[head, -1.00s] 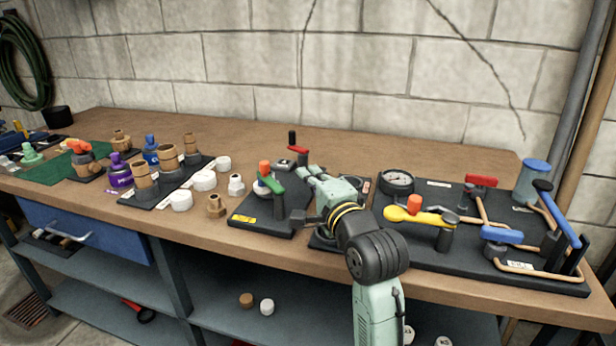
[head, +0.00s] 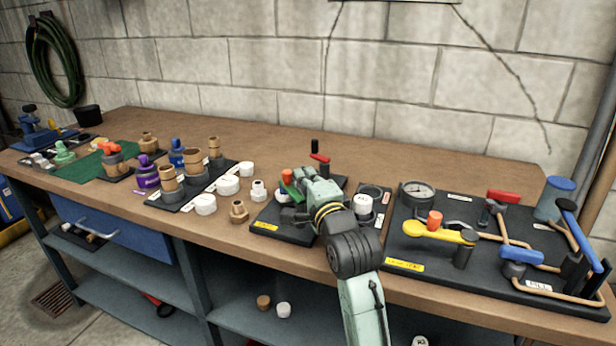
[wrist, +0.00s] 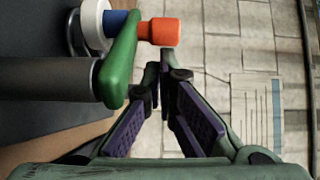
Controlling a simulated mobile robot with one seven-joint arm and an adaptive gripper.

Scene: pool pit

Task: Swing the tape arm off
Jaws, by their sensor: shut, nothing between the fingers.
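The tape arm looks to be the green arm (head: 291,191) on a black board (head: 268,222); it also shows in the wrist view (wrist: 120,62). An orange knob (wrist: 160,31) is at its side, with a blue piece (wrist: 118,22) and a white tape roll (wrist: 93,24) behind it. A dark post (wrist: 50,78) meets the arm's lower end. My gripper (wrist: 162,68) is shut and empty, its tips just right of the green arm and below the orange knob. I cannot tell whether they touch. In the head view my gripper (head: 300,207) hides part of the arm and board.
A red-handled lever (head: 320,158) stands behind my gripper. A small plate with a white cup (head: 363,203) is close on the right, then a large valve board (head: 445,255). Brown and white fittings (head: 239,211) stand to the left. Bare bench lies behind.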

